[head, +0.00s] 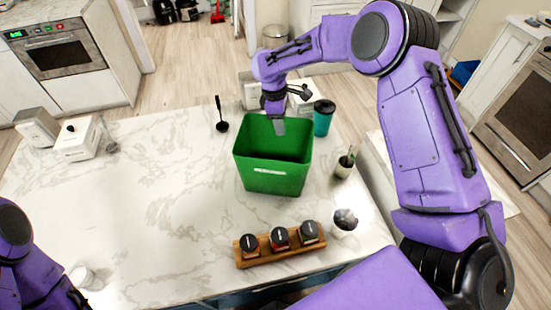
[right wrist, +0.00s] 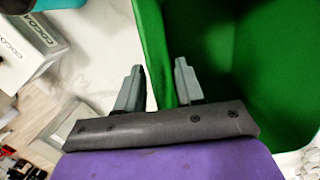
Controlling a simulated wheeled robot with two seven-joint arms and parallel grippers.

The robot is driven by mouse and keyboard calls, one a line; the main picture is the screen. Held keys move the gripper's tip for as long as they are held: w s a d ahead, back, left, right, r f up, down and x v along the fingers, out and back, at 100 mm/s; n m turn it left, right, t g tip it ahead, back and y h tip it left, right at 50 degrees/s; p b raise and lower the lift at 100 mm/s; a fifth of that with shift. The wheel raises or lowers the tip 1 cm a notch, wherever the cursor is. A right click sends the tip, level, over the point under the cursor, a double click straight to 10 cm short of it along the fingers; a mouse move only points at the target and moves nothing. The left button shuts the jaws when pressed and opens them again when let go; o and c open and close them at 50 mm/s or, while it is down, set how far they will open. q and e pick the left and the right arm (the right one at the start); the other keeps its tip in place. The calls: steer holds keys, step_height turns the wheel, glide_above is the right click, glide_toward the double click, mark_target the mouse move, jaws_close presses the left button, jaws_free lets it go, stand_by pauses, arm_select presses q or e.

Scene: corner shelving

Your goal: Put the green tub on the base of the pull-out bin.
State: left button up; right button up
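The green tub (head: 273,182) stands upright and open-topped on the marble counter (head: 150,215), with a pale label on its front. My right gripper (head: 279,126) reaches down at the tub's far rim. In the right wrist view my right gripper (right wrist: 158,84) is open, with one finger outside the tub and the other over its inside. The tub's wall (right wrist: 152,45) lies between the fingers, with a gap still showing. My left arm shows at the lower left, but its gripper is out of the picture. I cannot make out the pull-out bin or its base.
A teal cup (head: 323,118) and a small potted plant (head: 344,163) stand close to the tub's right. A wooden rack (head: 283,255) with jars is in front. White boxes (head: 77,139) stand far left. The counter's left middle is clear.

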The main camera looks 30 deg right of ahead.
jaws_close()
stand_by(1.4)
